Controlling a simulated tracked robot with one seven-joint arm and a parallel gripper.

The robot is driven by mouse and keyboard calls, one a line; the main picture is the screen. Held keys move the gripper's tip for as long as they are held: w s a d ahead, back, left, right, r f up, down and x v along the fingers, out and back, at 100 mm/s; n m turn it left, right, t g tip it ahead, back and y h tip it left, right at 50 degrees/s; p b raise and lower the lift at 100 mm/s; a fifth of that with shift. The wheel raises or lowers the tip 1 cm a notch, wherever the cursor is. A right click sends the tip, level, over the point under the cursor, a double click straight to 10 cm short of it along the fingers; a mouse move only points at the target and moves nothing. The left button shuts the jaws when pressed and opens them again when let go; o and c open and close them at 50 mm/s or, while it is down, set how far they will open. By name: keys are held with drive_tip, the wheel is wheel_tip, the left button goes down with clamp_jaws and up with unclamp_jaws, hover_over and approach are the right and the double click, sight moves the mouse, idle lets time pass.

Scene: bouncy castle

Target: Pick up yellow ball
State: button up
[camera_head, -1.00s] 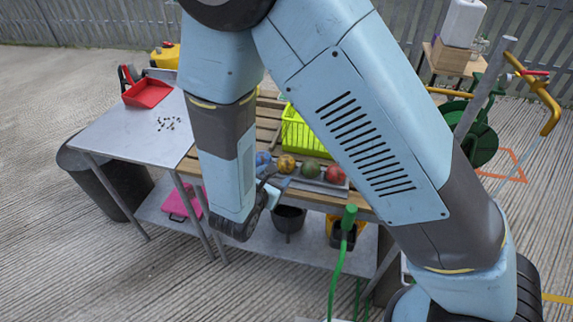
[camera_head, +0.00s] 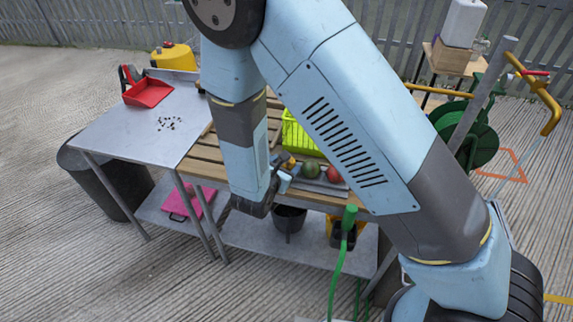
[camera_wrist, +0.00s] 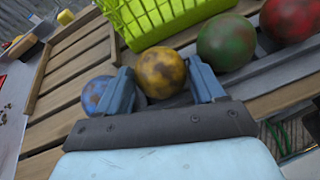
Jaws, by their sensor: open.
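The yellow ball (camera_wrist: 161,73) is scuffed with brown patches and sits in a row of balls on a grey tray on the slatted bench. My gripper (camera_wrist: 162,80) is open, with one finger on each side of the yellow ball in the wrist view. I cannot tell whether the fingers touch it. In the head view my gripper (camera_head: 283,176) is at the bench's front edge, and the yellow ball (camera_head: 288,162) is mostly hidden behind it. The blue ball (camera_wrist: 95,93) is just left of the left finger and partly covered by it.
A green ball (camera_wrist: 226,42) and a red ball (camera_wrist: 289,17) stand to the right on the tray. A lime-green basket (camera_wrist: 155,18) is close behind the yellow ball. A metal table (camera_head: 120,115) with a red dustpan (camera_head: 148,92) adjoins the bench on the left.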

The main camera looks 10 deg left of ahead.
drive_tip(key=shift+c, duration=0.2)
drive_tip(key=c, duration=0.6)
